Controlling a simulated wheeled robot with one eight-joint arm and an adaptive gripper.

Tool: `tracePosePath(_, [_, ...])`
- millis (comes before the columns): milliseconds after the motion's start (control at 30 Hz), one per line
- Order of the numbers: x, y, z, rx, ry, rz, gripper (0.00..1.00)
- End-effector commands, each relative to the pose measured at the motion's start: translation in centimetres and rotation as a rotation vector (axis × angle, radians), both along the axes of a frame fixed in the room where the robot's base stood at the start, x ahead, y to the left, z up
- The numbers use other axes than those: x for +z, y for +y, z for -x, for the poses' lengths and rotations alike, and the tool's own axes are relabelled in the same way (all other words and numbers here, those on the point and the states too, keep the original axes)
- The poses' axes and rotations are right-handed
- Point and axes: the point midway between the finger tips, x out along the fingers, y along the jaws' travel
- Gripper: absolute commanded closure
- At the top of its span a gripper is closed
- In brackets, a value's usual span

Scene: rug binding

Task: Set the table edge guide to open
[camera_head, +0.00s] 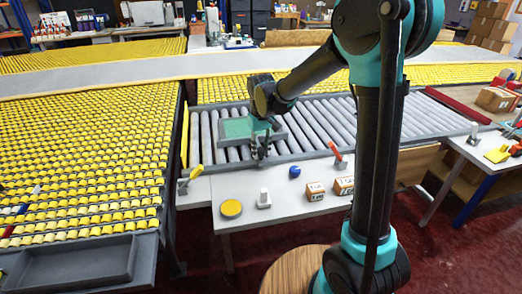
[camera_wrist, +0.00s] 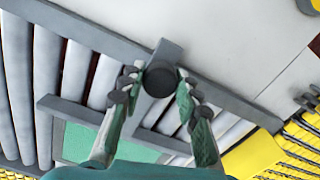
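A grey frame with a green panel (camera_head: 238,128) lies on the rollers of the conveyor; it also shows in the wrist view (camera_wrist: 140,152). I take it to be the table edge guide, though no label shows. A dark round knob (camera_wrist: 159,79) with a grey tab stands by the conveyor's rail. My gripper (camera_head: 261,151) points down over the near rail. In the wrist view my fingers (camera_wrist: 158,82) are apart, one on each side of the knob. I cannot clearly see contact with it. The knob is hidden behind the fingers in the head view.
A white bench (camera_head: 285,218) in front carries a yellow disc (camera_head: 231,208), a white-handled piece (camera_head: 264,199), a blue item (camera_head: 295,171) and small boxes (camera_head: 316,191). A yellow-handled clamp (camera_head: 191,178) and a red-handled one (camera_head: 336,153) flank my gripper.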

Motion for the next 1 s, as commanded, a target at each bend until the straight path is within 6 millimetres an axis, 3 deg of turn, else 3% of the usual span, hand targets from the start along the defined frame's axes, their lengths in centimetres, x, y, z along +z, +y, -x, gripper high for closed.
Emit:
tracePosePath(33, [0.0, 0.0, 0.0, 0.0, 0.0, 0.0, 0.77])
tracePosePath(200, [0.0, 0.0, 0.0, 0.0, 0.0, 0.0, 0.98])
tracePosePath(500, [0.0, -0.1, 0.4, 0.0, 0.0, 0.0, 1.0])
tracePosePath(800, [0.1, -1.6, 5.7, 0.001, 0.001, 0.001, 1.0])
tracePosePath(1000, [0.0, -2.3, 7.9, 0.001, 0.001, 0.001, 1.0])
